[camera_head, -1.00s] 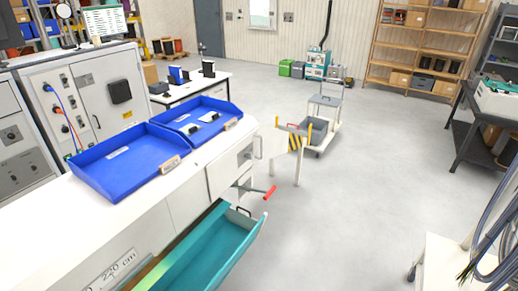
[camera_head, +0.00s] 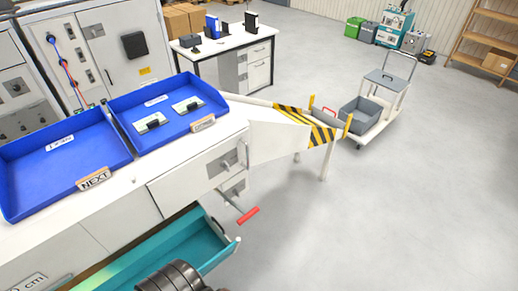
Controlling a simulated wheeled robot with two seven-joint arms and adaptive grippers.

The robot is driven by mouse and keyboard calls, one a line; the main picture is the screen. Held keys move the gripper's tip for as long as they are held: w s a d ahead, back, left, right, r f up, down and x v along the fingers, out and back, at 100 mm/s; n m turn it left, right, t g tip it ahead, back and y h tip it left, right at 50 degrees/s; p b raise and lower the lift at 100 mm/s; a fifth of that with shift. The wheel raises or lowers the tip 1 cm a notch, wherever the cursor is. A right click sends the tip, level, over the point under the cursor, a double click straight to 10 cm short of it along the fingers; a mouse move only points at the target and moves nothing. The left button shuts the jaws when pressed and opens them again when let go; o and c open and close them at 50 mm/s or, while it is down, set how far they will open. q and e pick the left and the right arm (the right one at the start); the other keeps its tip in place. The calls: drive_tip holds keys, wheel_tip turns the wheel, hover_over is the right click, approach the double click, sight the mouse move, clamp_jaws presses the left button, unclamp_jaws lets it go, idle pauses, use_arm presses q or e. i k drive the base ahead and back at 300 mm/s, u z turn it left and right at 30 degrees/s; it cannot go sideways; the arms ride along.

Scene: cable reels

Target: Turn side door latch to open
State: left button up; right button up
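The white bench has a pale front panel (camera_head: 198,168) below its worktop. A small grey latch-like fitting (camera_head: 228,163) sits on this panel near its right end, and the panel looks closed. A second similar fitting (camera_head: 235,187) shows just below. A rod with a red grip (camera_head: 248,215) sticks out beneath them. A dark ribbed part at the bottom edge seems to be one of my arms; I cannot tell which. No gripper fingers show, and nothing touches the latch-like fitting.
An open teal drawer (camera_head: 205,240) juts out below the panel. Two blue trays (camera_head: 60,165) lie on the worktop. A white chute with striped edges (camera_head: 322,135) extends right, near a grey trolley (camera_head: 385,90).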

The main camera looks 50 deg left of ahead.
sight(224, 164)
drive_tip(key=z, duration=0.1)
drive_tip(key=i, duration=1.9)
drive_tip(key=u, duration=4)
